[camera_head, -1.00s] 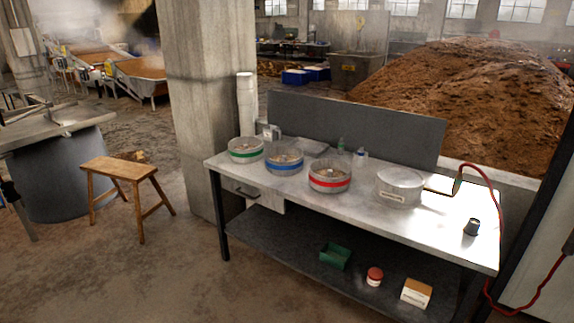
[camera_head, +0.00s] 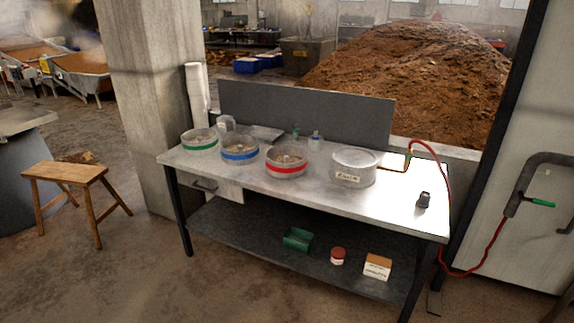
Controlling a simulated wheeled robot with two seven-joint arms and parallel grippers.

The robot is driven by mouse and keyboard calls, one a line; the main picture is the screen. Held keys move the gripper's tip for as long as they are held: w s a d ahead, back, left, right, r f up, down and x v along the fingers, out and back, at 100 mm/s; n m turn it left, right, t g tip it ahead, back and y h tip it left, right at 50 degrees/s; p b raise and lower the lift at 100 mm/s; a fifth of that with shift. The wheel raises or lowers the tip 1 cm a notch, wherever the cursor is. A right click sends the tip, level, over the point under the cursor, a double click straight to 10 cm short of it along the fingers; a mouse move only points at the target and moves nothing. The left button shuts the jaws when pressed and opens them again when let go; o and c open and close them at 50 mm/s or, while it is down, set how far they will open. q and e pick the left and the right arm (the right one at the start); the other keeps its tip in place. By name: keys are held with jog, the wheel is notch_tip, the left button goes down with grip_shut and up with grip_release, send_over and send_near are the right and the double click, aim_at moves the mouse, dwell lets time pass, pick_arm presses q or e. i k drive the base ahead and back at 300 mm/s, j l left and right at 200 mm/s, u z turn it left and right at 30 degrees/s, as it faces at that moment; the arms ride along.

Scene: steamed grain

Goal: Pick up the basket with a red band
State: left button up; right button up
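The basket with a red band (camera_head: 286,169) is a round, pale basket with contents inside, standing upright on the grey worktable (camera_head: 320,192). The basket with a blue band (camera_head: 239,158) and the basket with a green band (camera_head: 199,144) stand to its left in a row. A round lidded container (camera_head: 353,167) with a label stands to its right. Neither of my grippers is in view.
A dark cup (camera_head: 423,200) and a red hose (camera_head: 447,190) are at the table's right end. The lower shelf holds a green box (camera_head: 297,239), a red-lidded jar (camera_head: 337,256) and a carton (camera_head: 377,267). A wooden stool (camera_head: 66,174) stands left. The floor in front is clear.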

aim_at(282, 161)
jog(key=i+l+z, duration=0.1)
jog(key=i, duration=0.35)
jog(key=i+l, duration=0.2)
jog(key=i, duration=0.25)
jog(key=z, duration=0.05)
